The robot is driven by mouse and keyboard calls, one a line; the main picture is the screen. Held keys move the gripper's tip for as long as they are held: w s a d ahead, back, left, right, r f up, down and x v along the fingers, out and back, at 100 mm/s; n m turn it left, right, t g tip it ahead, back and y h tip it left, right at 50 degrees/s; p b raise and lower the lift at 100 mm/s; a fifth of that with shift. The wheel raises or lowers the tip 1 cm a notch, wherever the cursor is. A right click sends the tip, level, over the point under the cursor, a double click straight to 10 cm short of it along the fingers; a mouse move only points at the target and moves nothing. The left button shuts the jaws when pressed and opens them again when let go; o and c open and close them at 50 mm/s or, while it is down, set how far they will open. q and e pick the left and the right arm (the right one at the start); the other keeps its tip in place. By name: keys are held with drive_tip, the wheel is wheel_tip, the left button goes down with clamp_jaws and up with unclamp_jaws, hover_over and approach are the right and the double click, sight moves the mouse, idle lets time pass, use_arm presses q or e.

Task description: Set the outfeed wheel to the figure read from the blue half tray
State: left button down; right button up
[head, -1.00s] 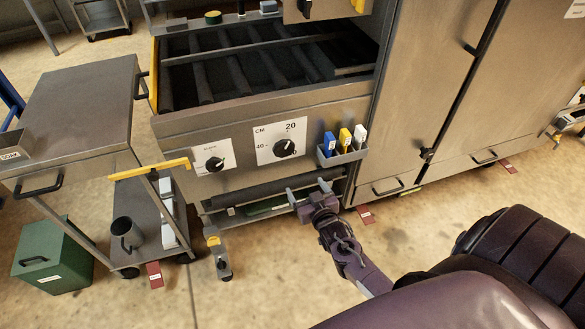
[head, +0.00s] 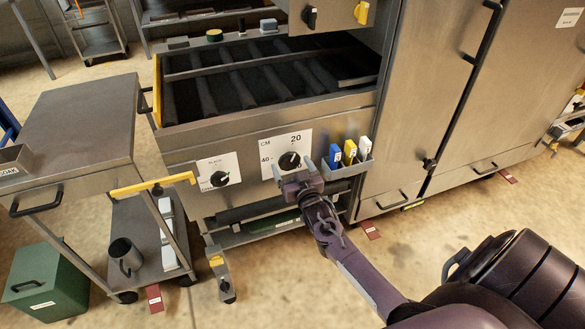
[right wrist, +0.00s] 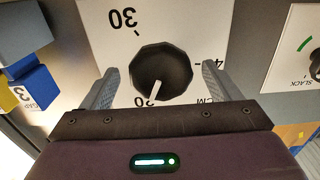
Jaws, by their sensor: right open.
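The wheel is a black faceted knob (head: 289,161) on a white CM dial plate (head: 297,140) on the machine's front; whether it is the outfeed wheel is not readable. In the right wrist view the knob (right wrist: 161,72) has a white pointer aimed at the partly hidden figure at the bottom, which the head view shows as 20. My right gripper (head: 292,170) is open in front of the knob. In the right wrist view its fingers (right wrist: 160,88) stand on either side of the knob, with gaps. My left gripper is not in view. I see no blue half tray.
A smaller knob (head: 219,179) sits left on its own plate. A holder (head: 347,168) with blue, yellow and white tags is close on the right. Open floor lies in front.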

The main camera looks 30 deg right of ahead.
drive_tip(key=c, duration=0.9)
drive_tip(key=shift+c, duration=0.2)
